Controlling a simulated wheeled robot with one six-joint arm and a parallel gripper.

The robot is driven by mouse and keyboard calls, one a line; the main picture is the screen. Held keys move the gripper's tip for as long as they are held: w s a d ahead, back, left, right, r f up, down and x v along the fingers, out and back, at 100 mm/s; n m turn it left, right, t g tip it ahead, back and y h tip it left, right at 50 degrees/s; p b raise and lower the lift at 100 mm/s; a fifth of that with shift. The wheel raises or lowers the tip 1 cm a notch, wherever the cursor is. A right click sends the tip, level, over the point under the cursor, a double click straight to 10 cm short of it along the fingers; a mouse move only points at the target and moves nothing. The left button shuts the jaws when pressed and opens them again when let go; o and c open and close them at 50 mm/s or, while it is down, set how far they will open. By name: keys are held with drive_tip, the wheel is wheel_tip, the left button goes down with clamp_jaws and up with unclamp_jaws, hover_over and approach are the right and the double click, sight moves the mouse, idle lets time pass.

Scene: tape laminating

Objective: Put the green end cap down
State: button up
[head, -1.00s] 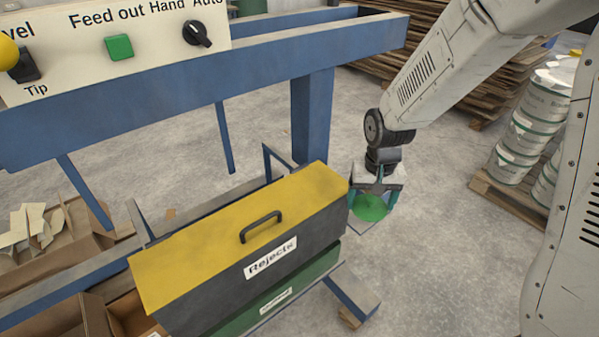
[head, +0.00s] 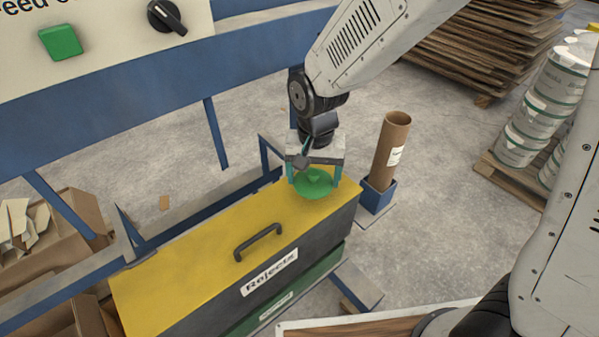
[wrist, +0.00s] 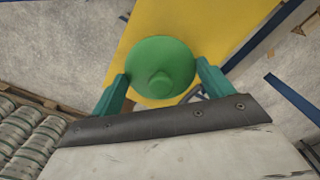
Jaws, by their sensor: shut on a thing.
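The green end cap (head: 313,184) is a round disc with a small raised hub. My gripper (head: 315,178) is shut on it, with one teal finger at each side. In the head view the cap is over the far right end of the yellow lid (head: 200,256) of the Rejects box. In the wrist view the cap (wrist: 160,68) sits between the fingertips with the yellow lid (wrist: 200,25) behind it. I cannot tell whether the cap touches the lid.
A black handle (head: 258,243) stands up from the lid's middle. A brown cardboard tube (head: 391,140) stands in a blue holder (head: 377,196) just right of the box. Blue machine beams (head: 130,100) run behind. White pails (head: 540,105) stand on a pallet at right.

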sight(306, 177)
drive_tip(key=shift+w+a+f, duration=0.1)
drive_tip(key=shift+w+a, duration=0.6)
drive_tip(key=shift+a, duration=0.1)
drive_tip(key=shift+f, duration=0.15)
drive_tip(key=shift+w+d+f, duration=0.1)
drive_tip(key=shift+w+f, duration=0.05)
drive_tip(key=shift+f, duration=1.45)
drive_tip(key=shift+f, duration=0.1)
drive_tip(key=o, duration=0.9)
drive_tip(key=shift+f, duration=0.1)
